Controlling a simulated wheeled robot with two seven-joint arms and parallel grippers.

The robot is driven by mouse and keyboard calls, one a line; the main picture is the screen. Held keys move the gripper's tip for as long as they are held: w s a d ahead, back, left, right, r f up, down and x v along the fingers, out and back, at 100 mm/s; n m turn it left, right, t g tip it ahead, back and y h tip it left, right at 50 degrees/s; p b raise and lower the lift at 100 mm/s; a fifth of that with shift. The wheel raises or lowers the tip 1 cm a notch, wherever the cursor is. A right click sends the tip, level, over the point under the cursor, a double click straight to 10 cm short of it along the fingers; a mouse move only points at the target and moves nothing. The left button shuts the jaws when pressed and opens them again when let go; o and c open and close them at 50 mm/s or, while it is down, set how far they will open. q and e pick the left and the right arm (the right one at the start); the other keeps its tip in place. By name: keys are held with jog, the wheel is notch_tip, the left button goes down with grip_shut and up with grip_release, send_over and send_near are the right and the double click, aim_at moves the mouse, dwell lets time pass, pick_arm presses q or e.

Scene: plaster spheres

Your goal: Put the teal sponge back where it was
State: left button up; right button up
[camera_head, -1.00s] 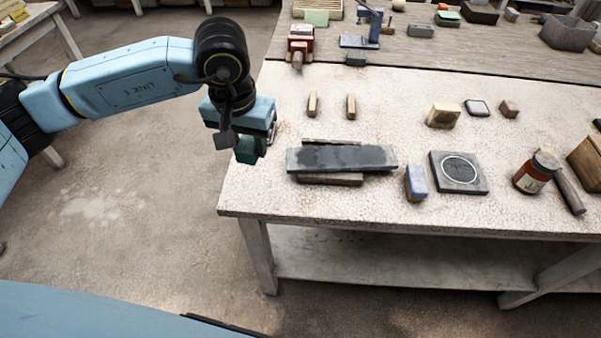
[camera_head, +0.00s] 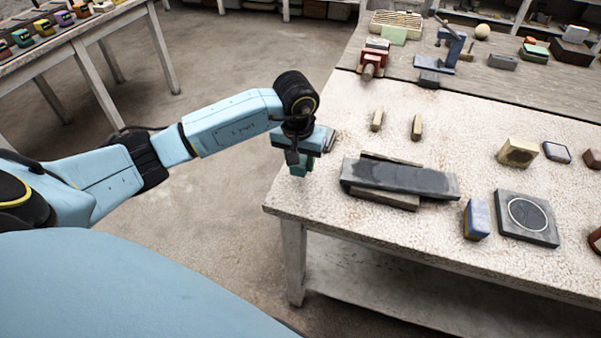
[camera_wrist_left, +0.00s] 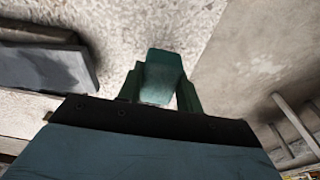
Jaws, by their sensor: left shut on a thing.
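The teal sponge (camera_head: 299,168) is held in my left gripper (camera_head: 297,160), over the left edge of the speckled white table (camera_head: 330,215). In the left wrist view the teal sponge (camera_wrist_left: 161,76) sits between the two green fingers of my left gripper (camera_wrist_left: 160,95), which are shut on it. The speckled tabletop lies below and to its left there, and the floor to its right. Whether the sponge touches the table cannot be told. My right gripper is in neither view.
A dark slab on a board (camera_head: 400,178) lies right of the gripper. Two small wooden blocks (camera_head: 377,120), a blue-and-tan block (camera_head: 476,220) and a dark square plate with a ring (camera_head: 527,216) stand on the table. The tabletop's near left corner is clear.

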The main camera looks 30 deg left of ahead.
aim_at(300, 172)
pick_arm(q)
jog(key=shift+f, duration=2.1)
jog(key=shift+f+b, duration=0.2)
jog(key=shift+b, duration=0.15)
jog(key=o, duration=0.9)
jog(key=shift+r, duration=0.15)
jog(key=r, duration=0.4)
jog(key=s+r, duration=0.1)
jog(key=r, duration=0.3)
jog(key=r+p, duration=0.1)
jog(key=r, duration=0.3)
jog(key=shift+s+d, duration=0.2)
jog(key=shift+s, duration=0.05)
